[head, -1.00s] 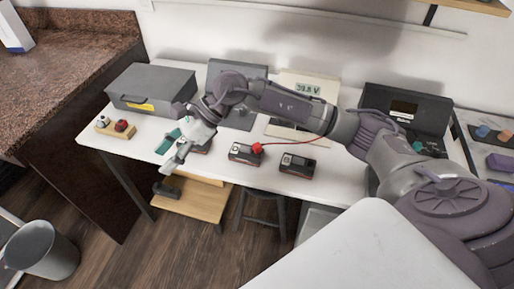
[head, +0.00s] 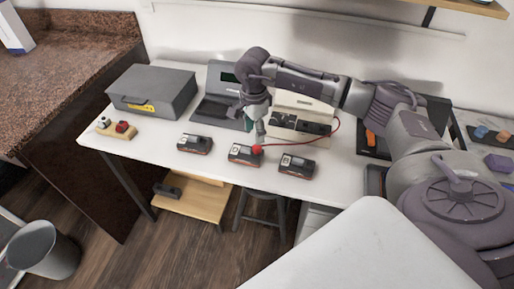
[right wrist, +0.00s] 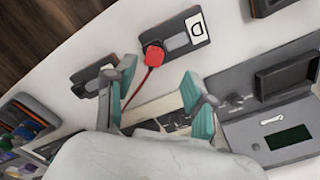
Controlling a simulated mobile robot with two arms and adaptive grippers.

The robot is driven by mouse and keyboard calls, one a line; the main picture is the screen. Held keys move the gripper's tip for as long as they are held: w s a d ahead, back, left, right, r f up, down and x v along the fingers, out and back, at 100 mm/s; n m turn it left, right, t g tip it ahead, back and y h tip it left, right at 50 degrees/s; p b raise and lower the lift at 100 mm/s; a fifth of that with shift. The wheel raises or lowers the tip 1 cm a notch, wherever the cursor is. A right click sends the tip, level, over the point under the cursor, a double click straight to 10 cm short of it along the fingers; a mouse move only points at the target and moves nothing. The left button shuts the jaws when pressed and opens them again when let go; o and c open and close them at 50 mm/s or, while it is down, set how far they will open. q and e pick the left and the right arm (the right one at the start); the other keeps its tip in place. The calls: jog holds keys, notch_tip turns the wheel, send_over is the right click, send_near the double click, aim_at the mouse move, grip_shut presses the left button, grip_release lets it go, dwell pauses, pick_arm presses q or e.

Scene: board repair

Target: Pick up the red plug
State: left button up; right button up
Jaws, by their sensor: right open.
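The red plug (head: 257,149) sits at the right end of the middle black module (head: 240,154) on the white table. A thin red cable runs from it to the right and back. In the right wrist view the red plug (right wrist: 153,54) lies against the module's end (right wrist: 190,36). My right gripper (head: 259,138) points down just above and behind the plug. In the right wrist view its teal fingers (right wrist: 158,78) are spread apart, with the cable between them and the plug beyond the tips. They hold nothing. My left gripper is in neither view.
Similar modules stand to the left (head: 195,144) and right (head: 297,167) of the middle one. Behind are a grey case (head: 152,90), a dark instrument (head: 215,105) and a beige instrument (head: 300,104). The table's front strip is clear.

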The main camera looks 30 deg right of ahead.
jog(key=f, duration=0.1)
jog(key=f+p, duration=0.1)
jog(key=f, duration=0.1)
jog(key=s+f, duration=0.1)
jog(key=f, duration=0.1)
jog(key=shift+d, duration=0.2)
jog(key=shift+w+f, duration=0.1)
jog(key=shift+f, duration=0.15)
grip_shut()
jog(key=shift+r, duration=0.1)
notch_tip(320, 180, up, 4)
jog(key=shift+w+f+b, duration=0.1)
jog(key=shift+f+b, duration=0.05)
jog(key=shift+b, duration=0.2)
jog(key=s+d+r+b, duration=0.2)
jog(key=s+r, duration=0.5)
jog(key=s, duration=0.4)
jog(key=shift+s+d, duration=0.25)
jog(key=shift+d, duration=0.3)
jog(key=shift+w+r, duration=0.1)
jog(key=shift+r, duration=0.05)
